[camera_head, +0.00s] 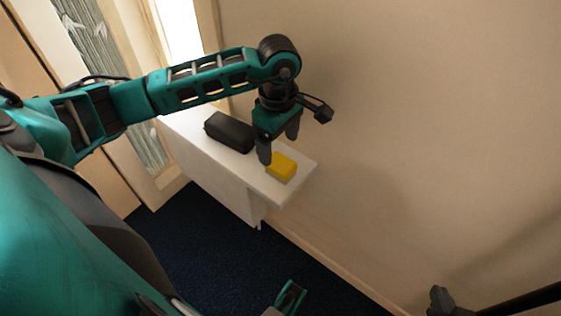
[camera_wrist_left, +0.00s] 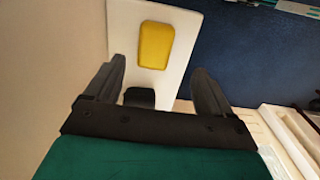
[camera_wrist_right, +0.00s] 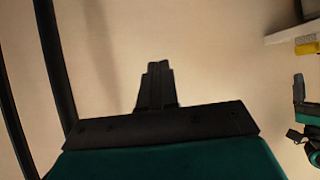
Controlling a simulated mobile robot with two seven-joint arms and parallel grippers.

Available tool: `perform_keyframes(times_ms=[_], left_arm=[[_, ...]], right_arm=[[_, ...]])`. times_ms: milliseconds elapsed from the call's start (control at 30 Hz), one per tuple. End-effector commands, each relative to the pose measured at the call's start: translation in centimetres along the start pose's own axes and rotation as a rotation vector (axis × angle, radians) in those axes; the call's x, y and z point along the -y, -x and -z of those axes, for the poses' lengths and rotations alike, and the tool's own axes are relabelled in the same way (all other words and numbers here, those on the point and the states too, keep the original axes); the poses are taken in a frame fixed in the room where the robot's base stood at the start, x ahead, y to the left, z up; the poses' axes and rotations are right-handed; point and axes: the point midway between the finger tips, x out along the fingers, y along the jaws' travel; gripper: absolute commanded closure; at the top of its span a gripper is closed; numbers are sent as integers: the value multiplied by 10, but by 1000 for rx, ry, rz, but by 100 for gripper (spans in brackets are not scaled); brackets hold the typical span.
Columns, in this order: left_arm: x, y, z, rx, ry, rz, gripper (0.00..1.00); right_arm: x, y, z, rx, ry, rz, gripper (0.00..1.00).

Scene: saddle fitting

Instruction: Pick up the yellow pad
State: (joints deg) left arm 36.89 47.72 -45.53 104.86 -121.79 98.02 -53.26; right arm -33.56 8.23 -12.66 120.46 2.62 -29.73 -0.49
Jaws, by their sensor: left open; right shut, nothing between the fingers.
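The yellow pad (camera_head: 281,167) lies on the white shelf (camera_head: 300,178) near its right end. My left gripper (camera_head: 279,147) is open above the pad, its fingers pointing down. In the left wrist view the pad (camera_wrist_left: 155,45) lies beyond the open fingertips, roughly between them and clear of them. The pad (camera_wrist_right: 306,47) also shows at the right edge of the right wrist view. My right gripper (camera_wrist_right: 157,68) is shut and empty, far from the pad, facing the wall.
A black case (camera_head: 229,132) lies on the shelf to the left of the pad. The beige wall (camera_head: 420,120) runs close behind the shelf. Dark blue carpet (camera_head: 225,240) lies in front of it. A door and patterned panel (camera_head: 105,70) stand at the left.

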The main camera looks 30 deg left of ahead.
Motion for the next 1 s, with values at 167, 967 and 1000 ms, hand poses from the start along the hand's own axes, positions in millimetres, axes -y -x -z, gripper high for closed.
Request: perform_keyframes(times_ms=[167, 967, 1000], left_arm=[[0, -20, 0, 2, 0, 0, 17], [-8, -73, 1, 3, 1, -2, 25], [-8, -73, 1, 3, 1, -2, 29]], right_arm=[[2, -3, -3, 2, -6, 4, 100], [7, -10, -7, 1, -2, 20, 100], [7, -10, -7, 1, -2, 20, 100]])
